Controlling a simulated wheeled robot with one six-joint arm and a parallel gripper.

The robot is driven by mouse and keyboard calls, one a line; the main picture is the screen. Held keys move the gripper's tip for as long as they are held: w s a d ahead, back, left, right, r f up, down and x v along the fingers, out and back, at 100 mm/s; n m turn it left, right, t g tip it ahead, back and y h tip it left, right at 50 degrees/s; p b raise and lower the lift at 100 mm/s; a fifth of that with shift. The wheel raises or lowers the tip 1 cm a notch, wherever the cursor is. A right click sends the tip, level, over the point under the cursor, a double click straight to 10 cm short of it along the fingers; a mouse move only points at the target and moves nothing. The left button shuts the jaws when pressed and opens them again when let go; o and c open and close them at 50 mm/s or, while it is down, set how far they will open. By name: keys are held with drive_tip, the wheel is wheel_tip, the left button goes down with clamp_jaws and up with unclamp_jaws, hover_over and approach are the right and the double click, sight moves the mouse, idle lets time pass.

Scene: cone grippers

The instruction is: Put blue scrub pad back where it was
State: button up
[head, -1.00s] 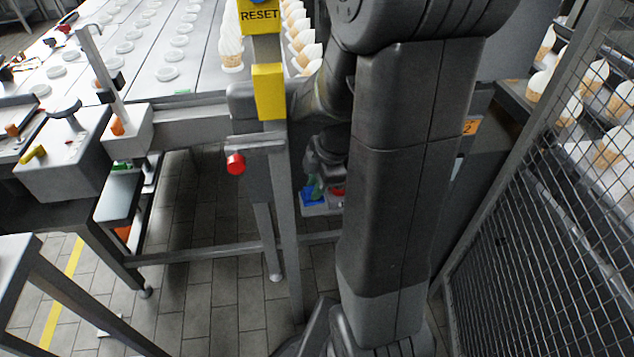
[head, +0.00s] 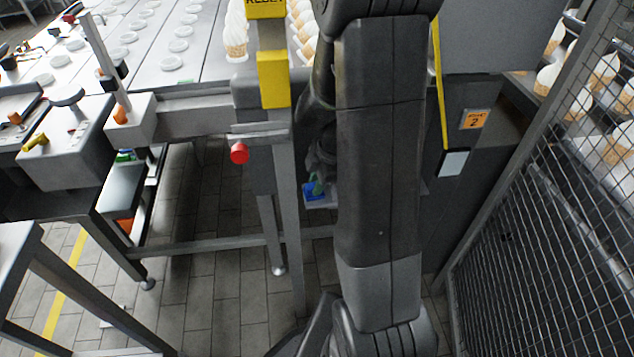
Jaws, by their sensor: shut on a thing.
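My gripper (head: 319,176) is low beneath the end of the conveyor table, mostly hidden behind my own arm. It is shut, and its tips reach down to a small blue thing, which looks like the blue scrub pad (head: 313,192). A bit of green shows right by the tips. The blue pad is at a small light grey tray (head: 320,205). I cannot tell whether the pad touches the tray, and my arm covers the tray's right part.
A table leg with a red button (head: 239,152) and a yellow box (head: 273,79) stands just left of my arm. A mesh fence (head: 560,215) closes off the right. A grey cabinet with an orange label (head: 474,119) stands behind.

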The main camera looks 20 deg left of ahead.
drive_tip(key=o, duration=0.9)
drive_tip(key=shift+f, duration=0.15)
drive_tip(key=p+v, duration=0.2)
drive_tip(key=v, duration=1.1)
drive_tip(key=shift+d+r, duration=0.1)
drive_tip(key=shift+r, duration=0.2)
